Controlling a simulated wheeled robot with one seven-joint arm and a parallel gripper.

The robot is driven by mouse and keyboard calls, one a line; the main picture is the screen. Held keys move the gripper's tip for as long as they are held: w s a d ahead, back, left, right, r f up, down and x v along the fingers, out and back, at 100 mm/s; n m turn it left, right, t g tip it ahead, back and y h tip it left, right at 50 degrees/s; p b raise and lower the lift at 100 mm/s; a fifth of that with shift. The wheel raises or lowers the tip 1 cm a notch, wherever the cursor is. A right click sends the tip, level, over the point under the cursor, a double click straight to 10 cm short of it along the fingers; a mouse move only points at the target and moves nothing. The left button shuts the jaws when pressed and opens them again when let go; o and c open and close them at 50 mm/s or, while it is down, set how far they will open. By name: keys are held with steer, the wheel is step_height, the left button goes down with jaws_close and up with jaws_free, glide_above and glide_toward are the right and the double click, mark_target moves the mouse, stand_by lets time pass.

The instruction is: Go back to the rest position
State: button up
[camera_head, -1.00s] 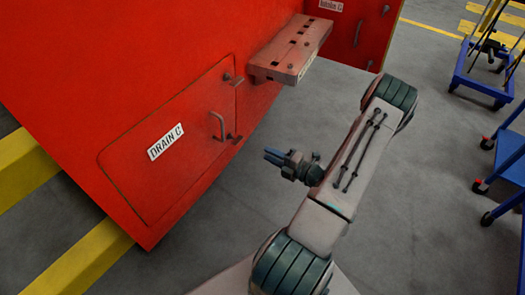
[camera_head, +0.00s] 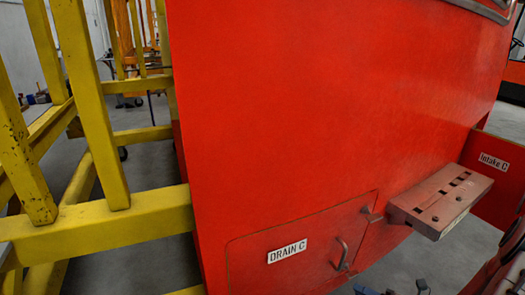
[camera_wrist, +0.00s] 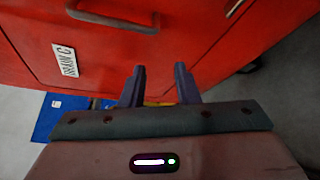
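My gripper (camera_wrist: 160,85) shows in the wrist view with its two dark fingers apart and nothing between them. In the head view only a small part of my gripper (camera_head: 390,290) shows at the bottom edge. It is below and to the right of the red hatch labelled DRAIN C (camera_head: 300,260). The hatch lies flush in the red nosecone (camera_head: 310,120), and its metal handle (camera_head: 342,254) is clear of my gripper. In the wrist view the handle (camera_wrist: 115,22) crosses the top, beyond the fingertips.
A red step (camera_head: 441,200) juts from the nosecone at the right. A panel labelled Intake C (camera_head: 496,163) is behind it. A yellow frame (camera_head: 100,222) stands at the left. Grey floor (camera_head: 425,260) is open below the step. A blue object (camera_wrist: 50,115) shows in the wrist view.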

steer(key=s+a+r+n+g+h+p, duration=0.1)
steer(key=s+a+r+n+g+h, duration=0.15)
steer(key=a+r+n+g, duration=0.6)
steer(key=s+a+r+n+g+h+p, duration=0.1)
steer(key=s+a+r+n+g+p, duration=0.25)
steer(key=n, duration=0.85)
steer(key=s+a+r+n+t+h, duration=0.1)
steer(key=s+r+n+t+h, duration=0.1)
steer(key=r+n, duration=0.5)
steer(key=s+a+r+n+t+h+p, duration=0.1)
steer(key=s+r+n+h, duration=0.4)
steer(key=n, duration=0.6)
step_height(320, 180, up, 3)
steer(key=shift+s+f+t+h, duration=0.25)
steer(key=shift+t+h, duration=0.25)
steer(key=shift+h, duration=0.45)
steer(key=shift+a+n, duration=0.15)
steer(key=shift+n, duration=0.1)
